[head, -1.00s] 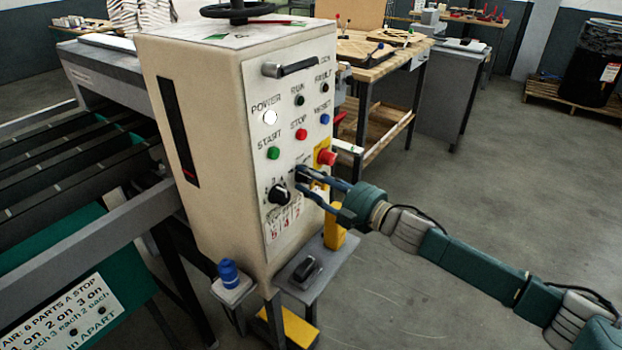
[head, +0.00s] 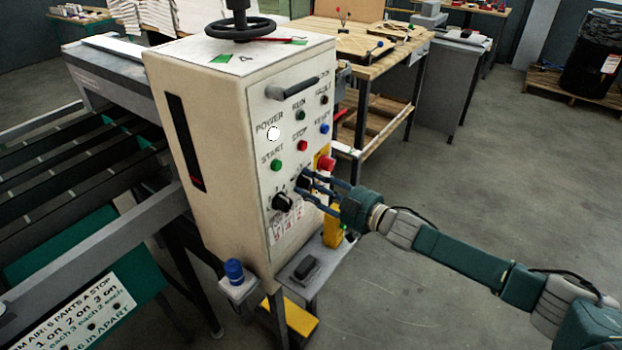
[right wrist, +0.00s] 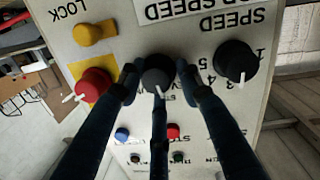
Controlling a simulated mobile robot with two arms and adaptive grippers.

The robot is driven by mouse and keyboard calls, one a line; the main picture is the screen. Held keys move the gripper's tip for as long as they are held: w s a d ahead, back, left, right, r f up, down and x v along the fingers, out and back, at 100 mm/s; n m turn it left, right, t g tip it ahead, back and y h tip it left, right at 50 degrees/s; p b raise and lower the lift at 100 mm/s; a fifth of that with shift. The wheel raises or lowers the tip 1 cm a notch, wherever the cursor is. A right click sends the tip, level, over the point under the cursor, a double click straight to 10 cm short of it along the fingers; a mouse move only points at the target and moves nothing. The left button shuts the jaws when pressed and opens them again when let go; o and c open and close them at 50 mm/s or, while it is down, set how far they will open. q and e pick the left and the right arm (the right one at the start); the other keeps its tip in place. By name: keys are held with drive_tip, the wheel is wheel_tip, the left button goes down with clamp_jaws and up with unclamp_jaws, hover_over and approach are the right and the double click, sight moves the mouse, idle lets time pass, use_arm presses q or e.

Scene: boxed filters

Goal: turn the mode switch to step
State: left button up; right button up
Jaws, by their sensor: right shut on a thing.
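The mode switch is a black round knob (right wrist: 158,74) with a white pointer line, in the middle of the right wrist view. Its pointer is toward the bottom of that upside-down picture. In the head view it is mostly hidden behind my fingers on the panel (head: 262,238). My right gripper (right wrist: 158,82) is shut on the knob, with fingers on both sides of it and one finger below. The gripper also shows at the panel in the head view (head: 306,188). The mode lettering is mostly covered by the fingers. My left gripper is not in view.
The black speed knob (right wrist: 235,62) is close beside the fingers. A red knob (right wrist: 95,84) on a yellow plate and a yellow lock knob (right wrist: 95,32) are on the other side. Start (head: 275,165) and stop (head: 302,146) buttons are above. Floor to the right is clear.

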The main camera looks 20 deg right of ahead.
drive_tip(key=shift+w+d+r+m+p, duration=0.1)
drive_tip(key=shift+d+m+p, duration=0.15)
drive_tip(key=shift+m, duration=0.35)
drive_tip(key=shift+c, duration=0.2)
drive_tip(key=o, duration=1)
drive_tip(key=v, duration=1.2)
drive_tip(key=shift+w+d, duration=0.1)
